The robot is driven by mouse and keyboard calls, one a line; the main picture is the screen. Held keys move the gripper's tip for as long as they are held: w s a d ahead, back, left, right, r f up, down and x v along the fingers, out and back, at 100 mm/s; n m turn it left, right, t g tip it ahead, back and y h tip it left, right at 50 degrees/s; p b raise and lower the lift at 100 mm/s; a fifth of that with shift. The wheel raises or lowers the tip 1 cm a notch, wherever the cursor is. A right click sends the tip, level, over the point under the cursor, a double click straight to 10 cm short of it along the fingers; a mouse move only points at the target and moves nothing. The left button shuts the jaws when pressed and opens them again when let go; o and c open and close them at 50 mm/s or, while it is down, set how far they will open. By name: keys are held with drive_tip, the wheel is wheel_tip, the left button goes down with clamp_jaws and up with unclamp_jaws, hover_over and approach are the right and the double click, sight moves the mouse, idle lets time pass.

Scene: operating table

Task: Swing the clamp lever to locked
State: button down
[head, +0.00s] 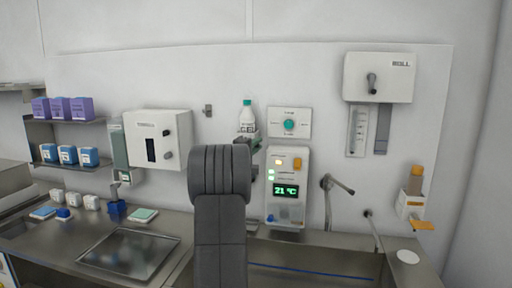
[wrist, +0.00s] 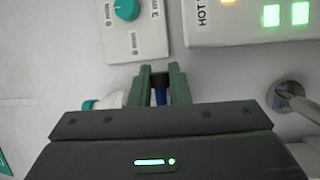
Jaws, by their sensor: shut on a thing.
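My gripper (wrist: 159,72) points at the wall, its two green fingers shut on a narrow dark and blue piece. This piece looks like the clamp lever (wrist: 160,95), though most of it is hidden by the fingers and gripper body. In the head view my gripper (head: 256,146) is largely covered by my own arm, just below a white bottle (head: 247,118) with a teal cap. The bottle also shows in the wrist view (wrist: 108,100), left of the fingers. The clamp body and the lever's angle cannot be made out.
A panel with a teal knob (head: 289,124) and a unit reading 21 °C (head: 287,190) stand close right of my gripper. A metal spout (head: 338,185) juts out farther right. A white dispenser (head: 158,138) hangs left.

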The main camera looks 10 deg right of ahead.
drive_tip(key=shift+b, duration=0.4)
drive_tip(key=f+m+b, duration=0.1)
drive_tip(key=b, duration=0.2)
drive_tip(key=shift+a+m+g, duration=0.1)
drive_tip(key=shift+m+g, duration=0.2)
drive_tip(key=shift+m, duration=0.1)
drive_tip(key=shift+w+a+f+m+g+y+b, duration=0.35)
drive_tip(key=shift+a+f+m+y+b, duration=0.3)
drive_tip(key=shift+m+y+b, duration=1.1)
drive_tip(key=shift+w+a+f+m+g+y+b, duration=0.4)
drive_tip(key=shift+a+m+b, duration=0.75)
drive_tip(key=shift+m, duration=1.3)
drive_tip(key=shift+w+a+f+m+g+y+b, duration=0.25)
drive_tip(key=shift+a+f+m+y+b, duration=0.3)
drive_tip(key=shift+m+y+b, duration=1.05)
drive_tip(key=shift+d+m+h, duration=0.1)
drive_tip(key=shift+m+h, duration=0.15)
drive_tip(key=shift+m, duration=0.25)
drive_tip(key=c, duration=1.4)
unclamp_jaws()
drive_tip(key=shift+o, duration=0.2)
drive_tip(key=shift+f, duration=0.15)
